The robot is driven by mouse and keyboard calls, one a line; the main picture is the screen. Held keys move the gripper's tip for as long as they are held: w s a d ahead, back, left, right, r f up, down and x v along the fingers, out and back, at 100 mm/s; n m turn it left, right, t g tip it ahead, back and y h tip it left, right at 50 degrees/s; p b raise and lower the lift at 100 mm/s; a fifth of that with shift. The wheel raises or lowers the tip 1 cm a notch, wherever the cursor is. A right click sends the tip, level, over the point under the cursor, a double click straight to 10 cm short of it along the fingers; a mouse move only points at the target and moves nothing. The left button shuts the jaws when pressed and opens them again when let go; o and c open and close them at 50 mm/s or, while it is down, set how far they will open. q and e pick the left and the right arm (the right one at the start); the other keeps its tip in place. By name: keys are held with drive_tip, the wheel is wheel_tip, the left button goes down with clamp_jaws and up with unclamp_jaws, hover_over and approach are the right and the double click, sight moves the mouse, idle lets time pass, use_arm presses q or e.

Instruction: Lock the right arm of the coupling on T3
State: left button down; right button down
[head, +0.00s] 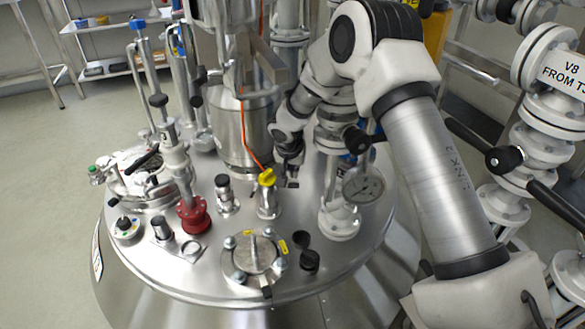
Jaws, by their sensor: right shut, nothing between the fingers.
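The round steel vessel lid (330,255) fills the middle of the head view. A short metal fitting (268,205) with a yellow top (267,178) and an orange line stands on it; this looks like the coupling, but its side arms are too small to make out. My right gripper (291,182) points down just right of the yellow top, shut and empty. I cannot tell whether it touches the fitting. My right arm comes in from the right and hides part of the lid behind it. My left gripper is out of view.
A black-topped fitting (223,192) and a red flanged stub (194,215) stand to the left. A round bolted cover (252,256) lies in front. Labelled pipework (550,100) stands at far right.

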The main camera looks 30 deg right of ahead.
sight(293, 186)
drive_tip(key=shift+f+b, duration=1.25)
drive_tip(key=shift+f, duration=0.95)
drive_tip(key=shift+s+f+b, duration=0.1)
drive_tip(key=shift+f+b, duration=0.25)
drive_tip(key=shift+f, duration=0.5)
drive_tip(key=shift+f+b, duration=0.65)
drive_tip(key=shift+w+a+f+b, duration=0.2)
drive_tip(key=shift+f+b, duration=0.1)
drive_tip(key=shift+f, duration=0.05)
drive_tip(key=shift+w+a+f+b, duration=0.15)
drive_tip(key=shift+a+f+b, duration=0.1)
drive_tip(key=shift+f, duration=0.1)
drive_tip(key=shift+s+d+r, duration=0.35)
drive_tip(key=shift+d+r, duration=0.15)
drive_tip(key=shift+r, duration=0.15)
wheel_tip(293, 186, up, 6)
drive_tip(key=p, duration=0.3)
drive_tip(key=shift+r+p, duration=0.1)
drive_tip(key=shift+p, duration=0.3)
